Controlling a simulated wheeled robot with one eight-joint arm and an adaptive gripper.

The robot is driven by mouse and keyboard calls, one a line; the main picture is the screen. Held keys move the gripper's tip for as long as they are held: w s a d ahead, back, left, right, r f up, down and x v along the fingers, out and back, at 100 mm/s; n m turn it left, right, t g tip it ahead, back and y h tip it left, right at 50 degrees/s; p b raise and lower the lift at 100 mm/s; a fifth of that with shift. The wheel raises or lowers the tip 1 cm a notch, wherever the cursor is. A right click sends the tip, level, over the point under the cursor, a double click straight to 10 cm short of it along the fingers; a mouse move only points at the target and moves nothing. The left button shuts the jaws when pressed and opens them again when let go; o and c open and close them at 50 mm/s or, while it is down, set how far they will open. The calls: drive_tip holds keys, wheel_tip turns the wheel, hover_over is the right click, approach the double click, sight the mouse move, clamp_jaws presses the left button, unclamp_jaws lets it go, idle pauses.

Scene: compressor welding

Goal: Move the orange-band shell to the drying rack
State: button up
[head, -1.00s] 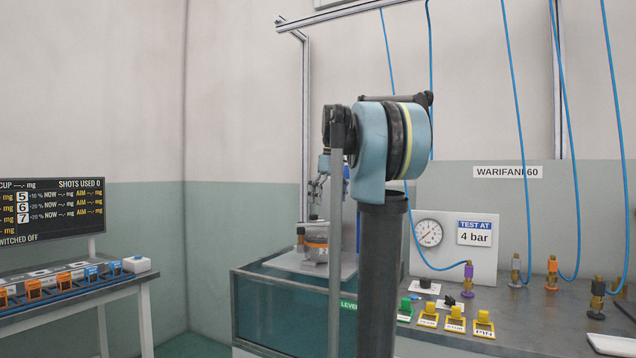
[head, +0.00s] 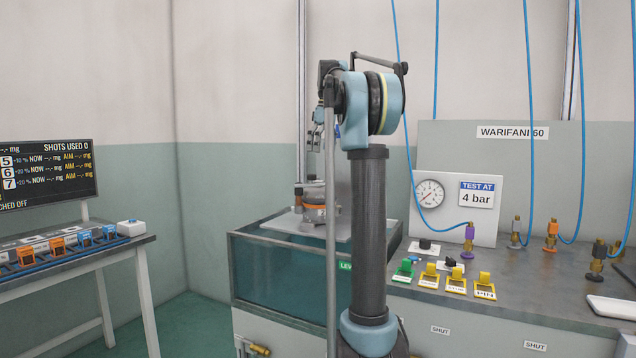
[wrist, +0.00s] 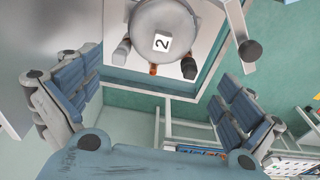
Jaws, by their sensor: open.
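The orange-band shell (head: 314,213) stands on a pale plate (head: 276,222) over the teal tank in the head view; my arm partly covers it. In the wrist view, a round grey top marked "2" (wrist: 164,22), with orange showing at its lower edge, is at the top of the picture, likely the same shell. My gripper (wrist: 156,78) is open, its two blue-padded fingers wide apart and nothing between them. The shell lies beyond the fingertips, apart from them. In the head view the gripper is mostly hidden behind my arm. I cannot make out a drying rack.
The teal glass-sided tank (head: 275,262) stands beside the grey bench (head: 545,290). The bench carries a pressure gauge (head: 430,193), yellow switches (head: 456,281), fittings with blue hoses and a white tray (head: 612,307). A side table (head: 75,260) and screen (head: 45,173) stand left.

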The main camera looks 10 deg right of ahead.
sight(318, 181)
drive_tip(key=f, duration=0.4)
drive_tip(key=a+f, duration=0.1)
drive_tip(key=f, duration=0.3)
drive_tip(key=w+f, duration=0.1)
drive_tip(key=f, duration=0.3)
drive_tip(key=shift+a+f, duration=0.15)
drive_tip(key=shift+f, duration=0.25)
drive_tip(key=shift+s, duration=0.15)
drive_tip(key=c, duration=2.3)
drive_tip(key=shift+r, duration=0.1)
drive_tip(key=shift+r, duration=0.15)
clamp_jaws()
drive_tip(key=shift+r, duration=0.15)
